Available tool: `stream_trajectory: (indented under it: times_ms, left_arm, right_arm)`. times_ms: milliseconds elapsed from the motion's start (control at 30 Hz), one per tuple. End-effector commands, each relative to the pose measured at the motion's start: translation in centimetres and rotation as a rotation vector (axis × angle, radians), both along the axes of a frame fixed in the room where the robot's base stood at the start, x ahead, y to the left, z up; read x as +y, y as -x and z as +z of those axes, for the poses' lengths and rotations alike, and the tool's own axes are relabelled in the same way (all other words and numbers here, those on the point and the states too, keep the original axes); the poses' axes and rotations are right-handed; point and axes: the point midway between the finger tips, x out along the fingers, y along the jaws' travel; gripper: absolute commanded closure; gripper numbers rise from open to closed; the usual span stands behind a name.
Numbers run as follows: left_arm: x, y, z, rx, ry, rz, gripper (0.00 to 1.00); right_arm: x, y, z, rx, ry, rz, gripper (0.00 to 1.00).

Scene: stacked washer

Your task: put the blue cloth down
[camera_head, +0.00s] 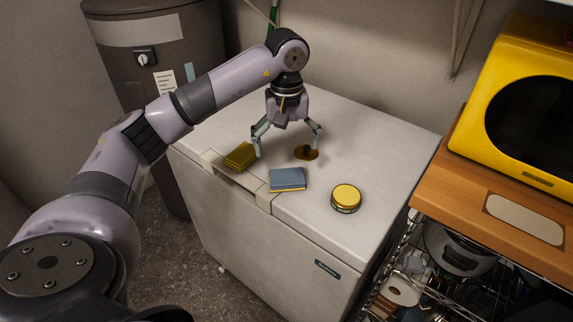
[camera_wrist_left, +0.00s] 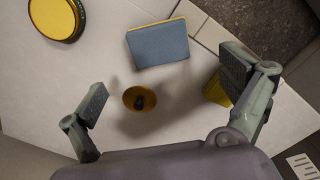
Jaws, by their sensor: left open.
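The blue cloth (camera_head: 287,178), a flat folded blue piece with a yellow edge, lies on the white top of the chest-like appliance (camera_head: 375,150), near its front edge. It also shows at the top of the left wrist view (camera_wrist_left: 160,45). My left gripper (camera_head: 287,147) is open and empty, above the top and behind the cloth, with its fingers spread and apart from it. The gripper fingers also show in the left wrist view (camera_wrist_left: 172,85). My right gripper is not in view.
A yellow block-like piece (camera_head: 240,156) lies by the left finger. A small amber dish (camera_head: 306,153) with a dark thing in it sits below the gripper. A yellow-lidded tin (camera_head: 346,198) stands right of the cloth. A wooden-topped rack (camera_head: 480,208) stands at right.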

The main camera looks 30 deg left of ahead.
Motion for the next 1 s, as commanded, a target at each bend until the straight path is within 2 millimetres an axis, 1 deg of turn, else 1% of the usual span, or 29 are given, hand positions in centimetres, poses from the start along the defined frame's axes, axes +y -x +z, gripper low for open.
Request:
stream_trajectory:
  times_ms: [33, 100, 200, 300, 867, 1000]
  left_arm:
    - [0.0, -0.1, 0.9, -0.004, 0.000, 0.000, 0.04]
    - [0.0, -0.1, 1.9, -0.002, 0.001, 0.000, 0.04]
    - [0.0, 0.0, 2.9, -0.001, 0.001, 0.000, 0.04]
    - [-0.1, 0.0, 3.4, 0.002, 0.001, -0.001, 0.04]
    - [0.0, 0.0, 3.5, 0.001, 0.000, -0.001, 0.04]
    - [0.0, 0.0, 3.5, 0.001, 0.000, -0.001, 0.04]
  right_arm:
    - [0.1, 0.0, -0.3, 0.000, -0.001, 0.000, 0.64]
    - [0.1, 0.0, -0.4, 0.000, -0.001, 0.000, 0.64]
    - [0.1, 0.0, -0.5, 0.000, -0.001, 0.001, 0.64]
    - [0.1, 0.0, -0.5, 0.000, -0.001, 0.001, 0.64]
    - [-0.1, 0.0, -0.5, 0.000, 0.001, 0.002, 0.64]
    - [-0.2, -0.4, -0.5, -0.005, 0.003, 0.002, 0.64]
